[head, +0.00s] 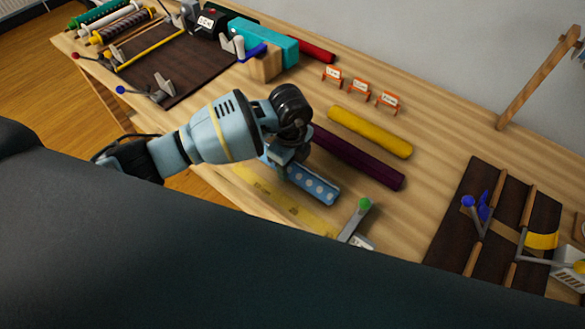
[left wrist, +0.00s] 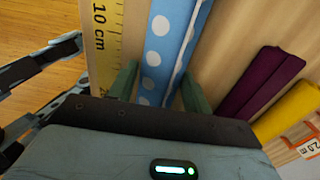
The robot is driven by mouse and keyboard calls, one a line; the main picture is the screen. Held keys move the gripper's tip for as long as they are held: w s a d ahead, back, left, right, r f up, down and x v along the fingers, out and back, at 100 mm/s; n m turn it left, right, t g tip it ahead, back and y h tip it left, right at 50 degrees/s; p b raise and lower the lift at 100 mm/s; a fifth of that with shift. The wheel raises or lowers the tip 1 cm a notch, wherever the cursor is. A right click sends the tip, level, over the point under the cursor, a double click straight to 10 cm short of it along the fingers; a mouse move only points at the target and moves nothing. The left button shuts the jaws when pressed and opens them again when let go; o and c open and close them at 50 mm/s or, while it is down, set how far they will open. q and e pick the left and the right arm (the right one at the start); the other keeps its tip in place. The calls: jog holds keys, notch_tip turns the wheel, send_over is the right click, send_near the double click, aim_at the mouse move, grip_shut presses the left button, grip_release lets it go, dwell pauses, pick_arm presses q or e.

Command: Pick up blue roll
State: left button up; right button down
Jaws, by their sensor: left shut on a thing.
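The blue roll (head: 316,187) with white dots lies on the wooden table, partly hidden by my left gripper in the head view. My left gripper (head: 280,165) is over its upper-left part. In the left wrist view the blue roll (left wrist: 165,50) runs up between the two green fingers of my left gripper (left wrist: 157,85), one on each side of it. The gripper is shut on the roll. Whether the roll is off the table I cannot tell. My right gripper is not in view.
A purple roll (head: 360,160) and a yellow roll (head: 370,132) lie behind the blue one. A yellow ruler strip (head: 285,203) lies in front. Small orange-framed labels (head: 358,88) stand behind. A dark rack (head: 480,235) is at right, a dark board (head: 175,70) at left.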

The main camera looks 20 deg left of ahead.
pick_arm(q)
jog(key=shift+r, duration=0.1)
jog(key=shift+c, duration=0.2)
notch_tip(320, 180, up, 10)
jog(key=shift+f+p, duration=0.1)
jog(key=shift+p, duration=0.4)
dwell(0.8)
